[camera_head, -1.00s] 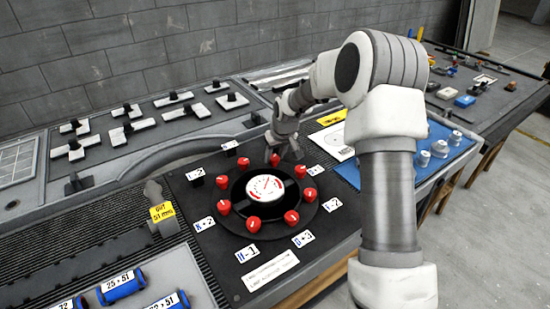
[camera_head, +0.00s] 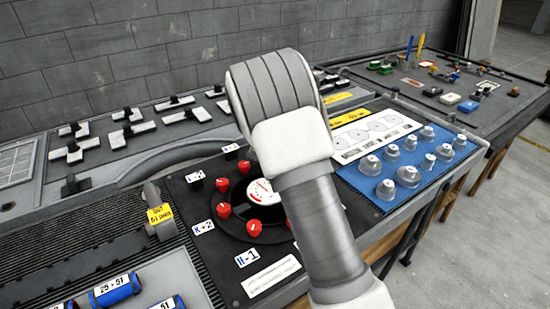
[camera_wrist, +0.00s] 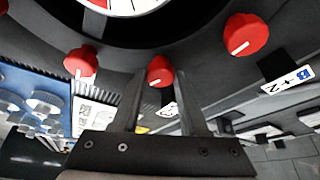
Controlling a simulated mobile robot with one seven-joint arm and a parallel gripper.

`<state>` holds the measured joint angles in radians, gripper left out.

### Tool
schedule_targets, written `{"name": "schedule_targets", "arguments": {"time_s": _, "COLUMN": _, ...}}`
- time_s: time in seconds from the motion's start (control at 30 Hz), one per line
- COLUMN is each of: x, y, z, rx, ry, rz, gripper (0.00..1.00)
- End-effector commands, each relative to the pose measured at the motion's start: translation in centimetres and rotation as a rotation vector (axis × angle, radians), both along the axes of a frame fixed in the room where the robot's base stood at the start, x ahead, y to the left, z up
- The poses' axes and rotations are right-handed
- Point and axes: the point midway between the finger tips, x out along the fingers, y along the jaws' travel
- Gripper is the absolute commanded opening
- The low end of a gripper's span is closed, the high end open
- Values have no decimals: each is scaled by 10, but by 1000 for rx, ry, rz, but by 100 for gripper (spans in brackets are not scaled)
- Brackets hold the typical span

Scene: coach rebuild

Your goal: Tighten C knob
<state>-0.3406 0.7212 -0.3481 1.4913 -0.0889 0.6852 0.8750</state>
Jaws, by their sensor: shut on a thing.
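In the wrist view, a red knob (camera_wrist: 160,70) with a white pointer line sits between the two fingers of my gripper (camera_wrist: 160,78), which is shut on it. The knob's label (camera_wrist: 168,109) lies partly behind a finger, and its letter is unreadable, so I cannot confirm that this is C. The neighbouring red knob (camera_wrist: 246,34) stands near a label reading B +2 (camera_wrist: 288,80). In the head view, my arm hides the gripper and the right side of the black dial plate (camera_head: 225,265).
Another red knob (camera_wrist: 82,62) is on the left in the wrist view. In the head view, a white gauge (camera_head: 262,191) is at the ring's centre. A blue mat (camera_head: 352,178) with several grey caps lies to the right. Blue cylinders (camera_head: 116,289) lie at the front left.

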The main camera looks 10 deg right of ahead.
Motion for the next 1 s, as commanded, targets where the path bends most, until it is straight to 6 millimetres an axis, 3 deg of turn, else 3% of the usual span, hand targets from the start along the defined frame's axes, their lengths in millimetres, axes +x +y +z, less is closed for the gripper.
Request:
{"name": "schedule_targets", "arguments": {"time_s": 0.5, "x": 2, "y": 2, "z": 0, "rx": 1, "ry": 2, "rz": -384, "gripper": 0}}
{"name": "schedule_targets", "arguments": {"time_s": 1.0, "x": 2, "y": 2, "z": -2, "rx": 2, "ry": 3, "rz": -486, "gripper": 0}}
